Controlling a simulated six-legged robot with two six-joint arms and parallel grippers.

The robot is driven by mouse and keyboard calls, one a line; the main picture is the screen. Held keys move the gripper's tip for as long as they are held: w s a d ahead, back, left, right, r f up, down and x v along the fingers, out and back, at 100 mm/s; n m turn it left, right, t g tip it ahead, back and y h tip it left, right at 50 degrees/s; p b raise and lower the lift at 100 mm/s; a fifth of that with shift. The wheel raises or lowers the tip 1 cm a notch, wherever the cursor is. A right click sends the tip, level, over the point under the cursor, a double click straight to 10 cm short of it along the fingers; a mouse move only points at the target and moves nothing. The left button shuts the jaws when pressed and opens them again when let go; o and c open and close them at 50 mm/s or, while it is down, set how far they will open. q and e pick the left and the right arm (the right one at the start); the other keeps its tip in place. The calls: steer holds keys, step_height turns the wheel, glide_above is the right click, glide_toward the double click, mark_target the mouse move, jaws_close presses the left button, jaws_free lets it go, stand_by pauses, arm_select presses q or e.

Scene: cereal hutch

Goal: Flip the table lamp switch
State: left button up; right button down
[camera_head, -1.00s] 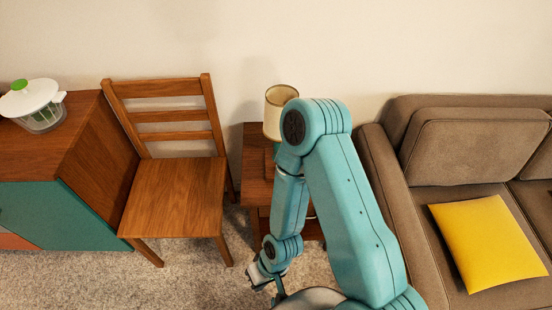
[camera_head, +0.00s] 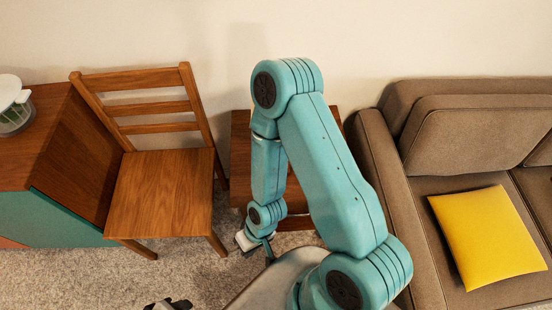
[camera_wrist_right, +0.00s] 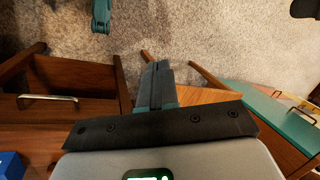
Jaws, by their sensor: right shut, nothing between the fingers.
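The table lamp is not visible now; in the head view my right arm covers the part of the small wooden side table (camera_head: 240,150) where its cream shade stood. The switch is not visible. My right gripper (camera_head: 268,252) is low in front of the side table, between chair and sofa. A dark tip at the bottom edge of the head view seems to be my left gripper (camera_head: 172,304), mostly cut off.
A wooden chair (camera_head: 165,190) stands left of the side table, with a teal-fronted cabinet (camera_head: 70,215) further left. A brown sofa (camera_head: 385,180) with a yellow cushion (camera_head: 487,235) is close on the right. A blue box (camera_wrist_right: 10,165) shows in the wrist view. Carpet is open in front.

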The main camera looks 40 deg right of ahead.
steer(key=w+d+f+m+t+h+b, duration=0.1)
steer(key=w+d+f+m+b, duration=0.1)
steer(key=w+d+b, duration=0.75)
steer(key=w+d+r+m+h+b, duration=0.25)
steer(key=d+r+b, duration=0.2)
steer(key=d, duration=0.25)
steer(key=w+d+r+m+h+b, duration=0.1)
steer(key=d+r+m+h+b, duration=0.15)
steer(key=d+r+b, duration=0.4)
steer(key=shift+n+t+h, duration=0.3)
steer(key=shift+n+t, duration=0.1)
steer(key=x, duration=0.3)
steer(key=b+x, duration=0.1)
steer(key=x, duration=0.6)
steer(key=shift+d+r+b, duration=0.1)
steer(key=shift+d+b, duration=0.2)
steer(key=shift+b, duration=0.1)
steer(key=shift+x, duration=0.8)
